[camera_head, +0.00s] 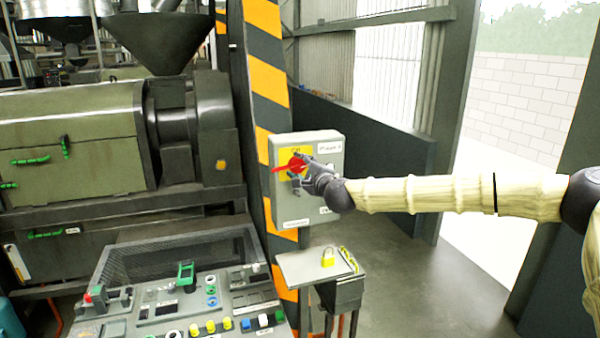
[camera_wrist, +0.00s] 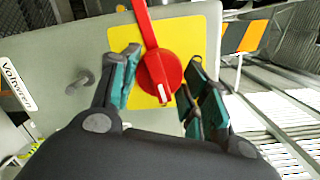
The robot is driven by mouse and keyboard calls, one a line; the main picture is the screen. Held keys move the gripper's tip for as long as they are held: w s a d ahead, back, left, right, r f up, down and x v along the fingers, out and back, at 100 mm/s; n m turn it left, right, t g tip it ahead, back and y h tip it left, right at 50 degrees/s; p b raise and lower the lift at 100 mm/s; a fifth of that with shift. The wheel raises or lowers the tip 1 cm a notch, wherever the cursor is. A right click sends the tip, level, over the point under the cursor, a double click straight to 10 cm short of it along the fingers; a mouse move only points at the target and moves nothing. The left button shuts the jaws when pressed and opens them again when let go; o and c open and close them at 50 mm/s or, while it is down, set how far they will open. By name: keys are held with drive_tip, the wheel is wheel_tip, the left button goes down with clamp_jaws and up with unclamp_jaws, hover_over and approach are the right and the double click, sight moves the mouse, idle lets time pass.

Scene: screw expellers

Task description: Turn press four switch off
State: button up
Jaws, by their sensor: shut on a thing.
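A grey switch box (camera_head: 318,205) is mounted on the striped post, with a small label at its upper right too small to read surely. Its red rotary switch (camera_head: 284,168) sits on a yellow plate, with the lever pointing left in the head view. My gripper (camera_head: 298,166) is at this switch, reaching in from the right. In the wrist view, the red switch (camera_wrist: 158,72) has a round hub with a white mark, and its lever runs up out of the picture. My gripper's teal-padded fingers (camera_wrist: 160,82) are shut on it, one on each side of the hub.
Below the box, a small shelf (camera_head: 295,268) holds a yellow padlock (camera_head: 328,257). A control console (camera_head: 190,310) with several buttons stands at lower left. A green press (camera_head: 70,135) is behind it. The floor (camera_head: 410,270) at right is clear.

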drive_tip(key=n+b, duration=0.2)
drive_tip(key=n, duration=0.1)
drive_tip(key=shift+a+n+h, duration=0.1)
drive_tip(key=shift+n+h, duration=0.2)
drive_tip(key=shift+n, duration=0.1)
drive_tip(key=n+b, duration=0.2)
drive_tip(key=n, duration=0.2)
drive_tip(key=shift+g+h+b, duration=0.35)
drive_tip(key=shift+g+h, duration=0.05)
drive_tip(key=n+b, duration=0.1)
drive_tip(key=n, duration=0.2)
drive_tip(key=shift+a+h, duration=0.1)
drive_tip(key=shift+h, duration=0.2)
drive_tip(key=shift+n+h+b, duration=0.4)
drive_tip(key=shift+n+b, duration=0.6)
drive_tip(key=shift+n, duration=0.7)
drive_tip(key=o, duration=1)
drive_tip(key=shift+s+r, duration=0.1)
drive_tip(key=shift+s, duration=0.05)
